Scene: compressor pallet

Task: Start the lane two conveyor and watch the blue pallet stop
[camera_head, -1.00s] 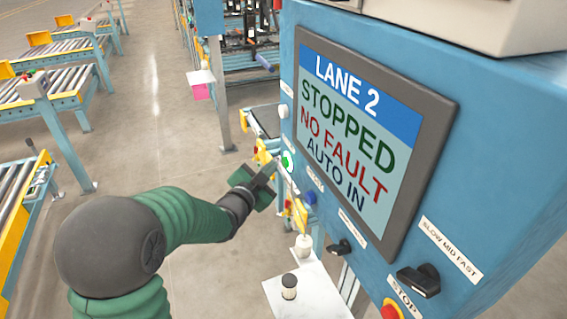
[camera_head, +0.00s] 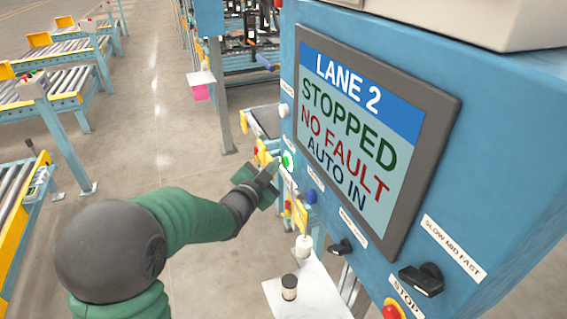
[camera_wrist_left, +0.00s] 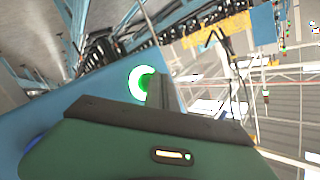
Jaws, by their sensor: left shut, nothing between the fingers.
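The blue lane two panel (camera_head: 480,190) has a screen (camera_head: 360,130) reading "LANE 2, STOPPED, NO FAULT, AUTO IN". A lit green button (camera_head: 289,160) sits on the panel left of the screen. My left gripper (camera_head: 274,168) is shut and empty, its tip right at the green button. In the left wrist view the fingers (camera_wrist_left: 160,92) overlap the edge of the glowing green button (camera_wrist_left: 142,82); I cannot tell whether they touch it. I cannot make out a blue pallet. My right gripper is not in view.
Below the screen are a blue button (camera_head: 310,196), a black selector (camera_head: 341,247), a speed knob (camera_head: 421,279) marked SLOW MID FAST, and a red stop button (camera_head: 392,311). A white shelf (camera_head: 315,290) stands below. Roller conveyors (camera_head: 60,83) line the left; the floor between is clear.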

